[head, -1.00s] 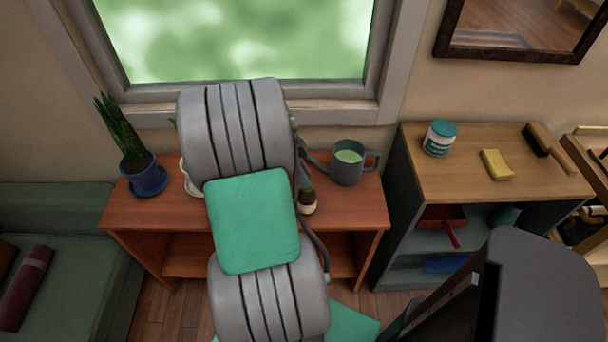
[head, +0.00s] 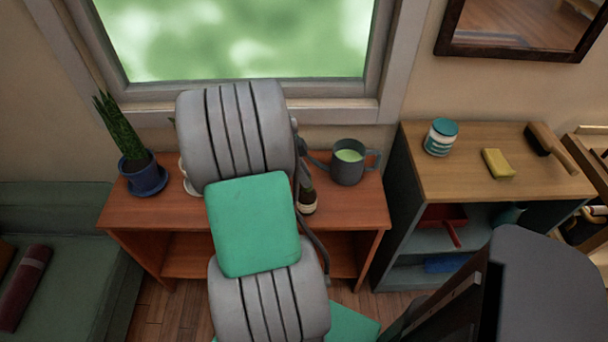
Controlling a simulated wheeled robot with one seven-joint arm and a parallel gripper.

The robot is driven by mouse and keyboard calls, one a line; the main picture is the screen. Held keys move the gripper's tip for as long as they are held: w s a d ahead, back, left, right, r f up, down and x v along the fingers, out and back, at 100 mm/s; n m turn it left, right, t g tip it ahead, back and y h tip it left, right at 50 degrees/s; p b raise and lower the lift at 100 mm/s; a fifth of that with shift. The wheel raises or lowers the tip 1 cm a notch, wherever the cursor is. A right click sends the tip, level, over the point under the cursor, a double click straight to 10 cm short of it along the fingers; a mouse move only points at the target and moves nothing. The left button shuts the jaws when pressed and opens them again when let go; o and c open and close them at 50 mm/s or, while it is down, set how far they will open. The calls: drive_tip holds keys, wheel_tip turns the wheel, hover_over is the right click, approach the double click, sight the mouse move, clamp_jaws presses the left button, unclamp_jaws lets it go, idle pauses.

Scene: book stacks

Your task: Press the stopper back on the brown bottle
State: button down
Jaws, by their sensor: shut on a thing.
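A small dark brown bottle (head: 308,201) with a pale label stands on the reddish wooden shelf unit (head: 353,210), just right of my arm. Its left side and its top are partly covered by my arm and a cable, so I cannot tell whether a stopper sits on it. My arm, grey with a green pad, fills the middle of the head view. My gripper is hidden behind it, and I cannot see what it holds.
A grey mug (head: 347,172) with green contents stands behind and right of the bottle. A potted plant (head: 143,178) and a partly hidden white item stand left. The right cabinet (head: 452,181) bears a jar (head: 441,137), a yellow sponge (head: 497,163) and a brush (head: 549,147).

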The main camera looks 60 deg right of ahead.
idle(0.9)
drive_tip(key=c, duration=0.7)
unclamp_jaws()
drive_tip(key=shift+r+p, duration=2.15)
drive_tip(key=shift+r, duration=1.4)
drive_tip(key=shift+c, duration=0.5)
clamp_jaws()
